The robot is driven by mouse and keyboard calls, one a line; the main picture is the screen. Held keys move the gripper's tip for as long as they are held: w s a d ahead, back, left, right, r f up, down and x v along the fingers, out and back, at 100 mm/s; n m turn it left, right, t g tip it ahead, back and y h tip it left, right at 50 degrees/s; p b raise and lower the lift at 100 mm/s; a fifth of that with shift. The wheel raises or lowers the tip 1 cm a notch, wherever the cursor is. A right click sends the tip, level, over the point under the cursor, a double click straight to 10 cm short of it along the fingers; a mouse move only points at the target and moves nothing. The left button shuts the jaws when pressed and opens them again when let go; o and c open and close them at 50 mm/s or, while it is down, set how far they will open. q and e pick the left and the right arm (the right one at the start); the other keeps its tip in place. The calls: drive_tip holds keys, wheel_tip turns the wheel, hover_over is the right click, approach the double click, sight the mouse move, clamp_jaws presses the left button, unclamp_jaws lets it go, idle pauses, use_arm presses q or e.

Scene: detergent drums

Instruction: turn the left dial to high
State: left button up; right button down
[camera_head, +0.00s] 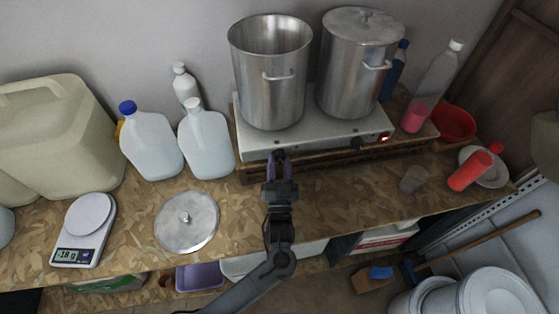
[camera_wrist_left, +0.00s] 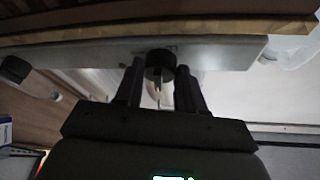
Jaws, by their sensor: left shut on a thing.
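The hot plate (camera_head: 315,139) is a pale metal unit on a wooden riser, with its dials on the front face. My left gripper (camera_head: 278,158) is at the front face, below the open pot, shut on the left dial. In the left wrist view the black left dial (camera_wrist_left: 160,64) sits between the two fingers of the gripper (camera_wrist_left: 160,78). In the head view the fingers mostly hide this dial, and its setting cannot be read. The right dial (camera_head: 357,143) is black and free, and a red light (camera_head: 384,138) glows beside it. My right gripper is not in view.
An open steel pot (camera_head: 270,85) and a lidded pot (camera_head: 354,80) stand on the hot plate. Jugs (camera_head: 151,146), a loose lid (camera_head: 187,220) and a scale (camera_head: 83,230) are to the left. A clear cup (camera_head: 412,180) and a red bottle (camera_head: 471,170) are to the right.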

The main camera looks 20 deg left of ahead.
use_arm(q)
drive_tip(key=m+h+p, duration=0.1)
drive_tip(key=m+p, duration=0.3)
drive_tip(key=p, duration=0.1)
drive_tip(key=m+g+h+p, duration=0.1)
drive_tip(key=m+h+p, duration=0.1)
drive_tip(key=m+p, duration=0.2)
drive_tip(key=r+m+h+p, duration=0.1)
drive_tip(key=m+h+p, duration=0.1)
drive_tip(key=m+p, duration=0.2)
drive_tip(key=shift+s+a+r+m+g+p, duration=0.15)
drive_tip(key=shift+m+g+p, duration=0.15)
drive_tip(key=shift+p, duration=0.65)
drive_tip(key=shift+m+g+p, duration=0.3)
drive_tip(key=shift+m+p, duration=0.5)
drive_tip(key=shift+p, duration=0.1)
drive_tip(key=shift+f+m+p, duration=0.2)
drive_tip(key=shift+m+p, duration=0.1)
drive_tip(key=shift+p, duration=0.05)
drive_tip(key=shift+f, duration=0.1)
drive_tip(key=o, duration=1)
drive_tip(key=shift+o, duration=0.2)
drive_tip(key=b+v, duration=0.1)
drive_tip(key=v, duration=0.9)
drive_tip(key=shift+s+r, duration=0.25)
drive_tip(key=shift+s, duration=0.2)
